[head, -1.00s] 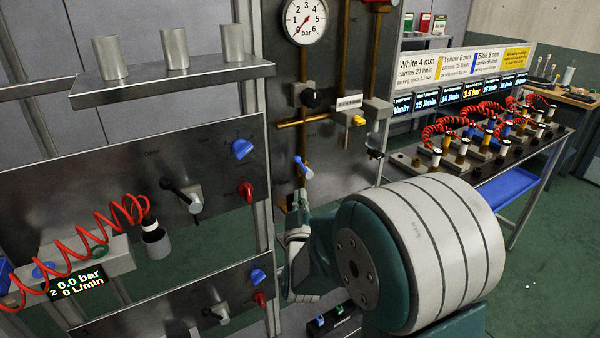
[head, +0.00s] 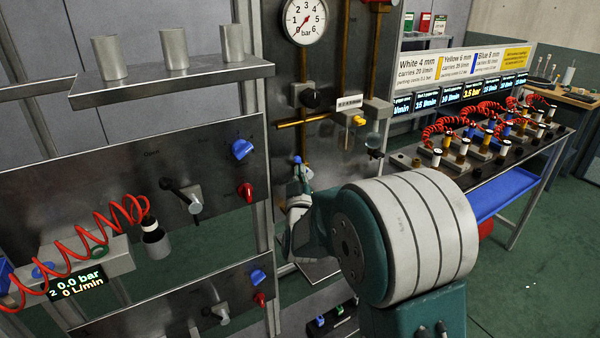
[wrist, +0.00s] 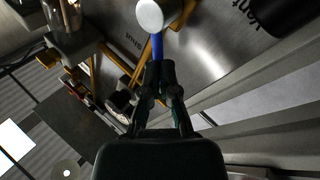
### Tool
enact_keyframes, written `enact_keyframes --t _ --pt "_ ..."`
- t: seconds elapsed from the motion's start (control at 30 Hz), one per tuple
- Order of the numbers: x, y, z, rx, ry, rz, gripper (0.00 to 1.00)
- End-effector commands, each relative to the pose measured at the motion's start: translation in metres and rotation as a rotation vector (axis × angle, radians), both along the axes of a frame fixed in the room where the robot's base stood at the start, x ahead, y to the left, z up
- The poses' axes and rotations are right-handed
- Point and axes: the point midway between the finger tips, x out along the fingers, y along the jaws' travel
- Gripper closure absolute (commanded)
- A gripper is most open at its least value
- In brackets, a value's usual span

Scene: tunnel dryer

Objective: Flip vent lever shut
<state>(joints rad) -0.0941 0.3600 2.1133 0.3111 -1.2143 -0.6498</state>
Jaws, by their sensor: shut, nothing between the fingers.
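The blue vent lever (head: 297,160) is on the grey panel below the brass pipe, partly hidden behind my gripper in the head view. In the wrist view the blue lever (wrist: 157,47) runs from a round white cap (wrist: 149,14) towards my fingertips. My gripper (wrist: 161,68) is shut with nothing held, its tips at or very close to the lever's lower end; I cannot tell whether they touch. In the head view my gripper (head: 301,178) is small and partly covered by my arm. The word "Vent" (wrist: 262,12) is printed on the panel to the right of the lever.
A pressure gauge (head: 305,21), a black knob (head: 311,98) and a yellow-handled valve (head: 359,120) sit above the lever. A clear bowl (head: 374,141) is close on the right. A steel panel with a black-handled lever (head: 184,196) stands to the left.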

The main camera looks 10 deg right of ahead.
Motion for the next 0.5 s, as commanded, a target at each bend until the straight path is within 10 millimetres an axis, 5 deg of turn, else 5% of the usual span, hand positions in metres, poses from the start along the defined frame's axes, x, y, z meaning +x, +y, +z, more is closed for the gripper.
enact_keyframes --t 0.5 --pt "0.0008 -0.0026 0.004 0.088 0.027 0.0 1.0"
